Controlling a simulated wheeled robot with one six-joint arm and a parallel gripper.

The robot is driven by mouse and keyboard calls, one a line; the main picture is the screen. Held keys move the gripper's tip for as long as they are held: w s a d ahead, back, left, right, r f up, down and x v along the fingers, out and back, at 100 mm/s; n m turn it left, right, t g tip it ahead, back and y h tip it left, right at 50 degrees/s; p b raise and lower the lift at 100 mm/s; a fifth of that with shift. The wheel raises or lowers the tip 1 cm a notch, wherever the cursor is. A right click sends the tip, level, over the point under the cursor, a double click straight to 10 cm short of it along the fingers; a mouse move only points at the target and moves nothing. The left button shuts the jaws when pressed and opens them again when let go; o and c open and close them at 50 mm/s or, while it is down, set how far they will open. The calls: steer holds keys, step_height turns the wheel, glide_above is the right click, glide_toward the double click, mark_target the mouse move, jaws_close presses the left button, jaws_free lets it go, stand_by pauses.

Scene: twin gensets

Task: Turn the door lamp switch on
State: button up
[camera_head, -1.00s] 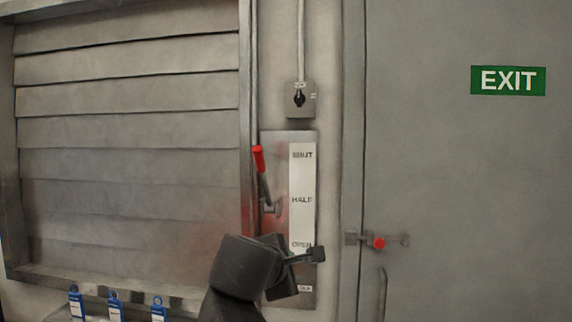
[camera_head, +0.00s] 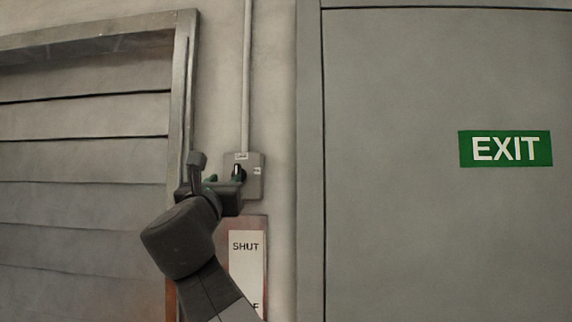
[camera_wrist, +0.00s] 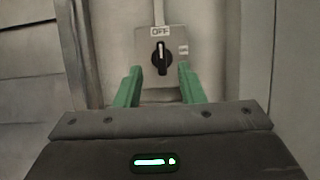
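The lamp switch is a grey box (camera_head: 254,178) on the wall beside the door, with a black rotary knob (camera_wrist: 161,58). In the wrist view the knob's white mark points up toward the OFF label (camera_wrist: 160,31); another label, too small to read, is on the box's right side. My gripper (camera_wrist: 158,88) is open, its two green fingers pointing at the box, one on each side below the knob. It looks apart from the knob. In the head view my gripper (camera_head: 210,180) partly covers the box's left side.
A grey door (camera_head: 420,230) with a green EXIT sign (camera_head: 505,149) is to the right. A louvre shutter (camera_head: 80,200) with a metal frame is close on the left. A plate marked SHUT (camera_head: 246,270) is below the box, and a conduit (camera_head: 246,80) runs up from it.

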mark_target(236, 168)
steer(key=p+x, duration=0.3)
steer(key=x, duration=0.8)
steer(key=shift+w+f, duration=0.1)
steer(key=shift+w, duration=0.15)
jaws_close()
